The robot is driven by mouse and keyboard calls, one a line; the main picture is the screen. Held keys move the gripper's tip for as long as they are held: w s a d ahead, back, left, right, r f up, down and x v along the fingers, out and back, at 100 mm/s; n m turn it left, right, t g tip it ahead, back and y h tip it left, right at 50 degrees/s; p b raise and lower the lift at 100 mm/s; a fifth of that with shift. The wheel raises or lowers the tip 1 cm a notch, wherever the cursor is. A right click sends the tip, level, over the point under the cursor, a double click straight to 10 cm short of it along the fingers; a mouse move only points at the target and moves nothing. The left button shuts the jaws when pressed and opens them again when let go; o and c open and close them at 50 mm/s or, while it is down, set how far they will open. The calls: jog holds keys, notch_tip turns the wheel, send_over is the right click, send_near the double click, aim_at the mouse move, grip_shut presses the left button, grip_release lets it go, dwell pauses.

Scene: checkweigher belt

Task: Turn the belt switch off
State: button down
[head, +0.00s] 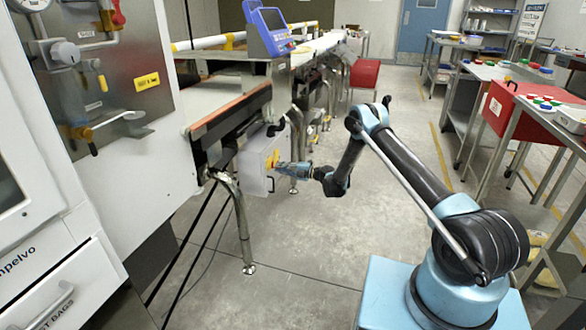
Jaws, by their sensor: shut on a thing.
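The belt switch is on a pale grey box (254,172) mounted on the side of the belt frame, left of the middle of the head view. A yellow plate (271,160) with an orange-red part shows on the box's right-hand face. My gripper (281,167) reaches in from the right, level with this face, and is shut on the switch knob. The fingers hide most of the knob, so its angle cannot be read.
The conveyor belt (232,112) runs above the box, with a blue display (269,33) farther along. A steel leg (240,225) stands below. A white machine (70,190) fills the left. Red crates and tables stand at right. The floor between is clear.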

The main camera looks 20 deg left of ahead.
jog(key=shift+s+f, duration=0.15)
jog(key=shift+s, duration=0.05)
dwell(0.3)
jog(key=c, duration=1.7)
grip_release()
jog(key=shift+o, duration=0.5)
jog(key=shift+w, duration=0.1)
jog(key=d, duration=1.2)
jog(key=shift+w, duration=0.25)
